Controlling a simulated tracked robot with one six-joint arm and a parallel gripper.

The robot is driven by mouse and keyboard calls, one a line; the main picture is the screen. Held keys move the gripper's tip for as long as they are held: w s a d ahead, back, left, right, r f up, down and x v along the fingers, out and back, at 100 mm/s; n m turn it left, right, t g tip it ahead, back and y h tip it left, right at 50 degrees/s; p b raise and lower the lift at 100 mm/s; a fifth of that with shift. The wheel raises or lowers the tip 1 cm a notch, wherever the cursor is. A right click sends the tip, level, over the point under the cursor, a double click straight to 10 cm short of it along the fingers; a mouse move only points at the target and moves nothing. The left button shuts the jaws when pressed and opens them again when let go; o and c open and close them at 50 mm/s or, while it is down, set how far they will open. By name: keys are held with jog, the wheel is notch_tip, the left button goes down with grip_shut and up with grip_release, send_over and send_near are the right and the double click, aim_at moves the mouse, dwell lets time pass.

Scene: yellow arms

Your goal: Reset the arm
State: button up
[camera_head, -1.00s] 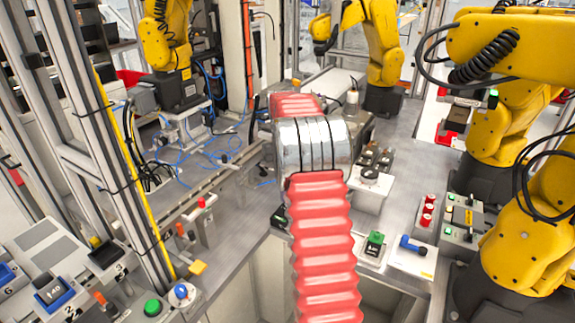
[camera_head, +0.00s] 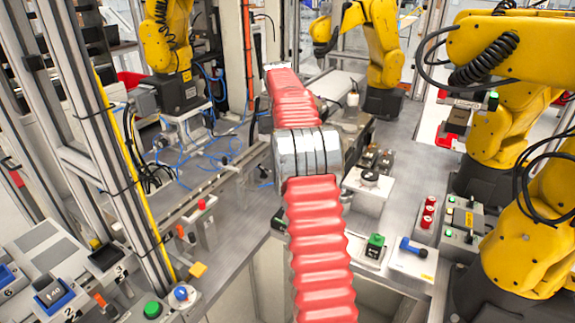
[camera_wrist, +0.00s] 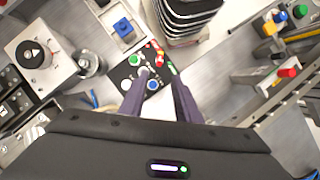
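My arm (camera_head: 318,235), covered in red ribbed sleeving with a silver joint (camera_head: 307,152), reaches up the middle of the head view above the grey worktop. Its far red section (camera_head: 290,95) stretches towards the back. My gripper is hidden in the head view. In the wrist view my gripper (camera_wrist: 158,73) shows two dark purple fingers with a clear gap between their tips. Nothing is held between them. Beyond the tips is a black button panel (camera_wrist: 128,84) with green, red, white and blue buttons; the fingers cover part of it.
Yellow robot arms stand at the right (camera_head: 520,240), back (camera_head: 382,50) and left (camera_head: 165,40). A metal frame post (camera_head: 95,130) rises at left. A white box with a black knob (camera_head: 368,190), a green button box (camera_head: 375,246) and red cylinders (camera_head: 428,212) stand right of my arm.

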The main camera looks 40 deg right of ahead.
dwell(0.5)
notch_tip(320, 180, down, 6)
jog(key=a+t, duration=0.2)
jog(key=s+a+r+n+t, duration=0.1)
jog(key=s+a+r+t, duration=0.1)
jog(key=s+a, duration=0.5)
jog(key=s+a+r+n+t+h, duration=0.1)
jog(key=s+a+r+n+t, duration=0.1)
jog(key=s+a, duration=0.6)
jog(key=s+a+r+n+t, duration=0.1)
jog(key=s+a+r+t, duration=0.2)
jog(key=a, duration=1.4)
jog(key=s, duration=0.4)
jog(key=shift+s+a+r+n+t+h, duration=0.25)
jog(key=shift+s+r+n+t+h, duration=0.05)
jog(key=shift+n+h, duration=0.1)
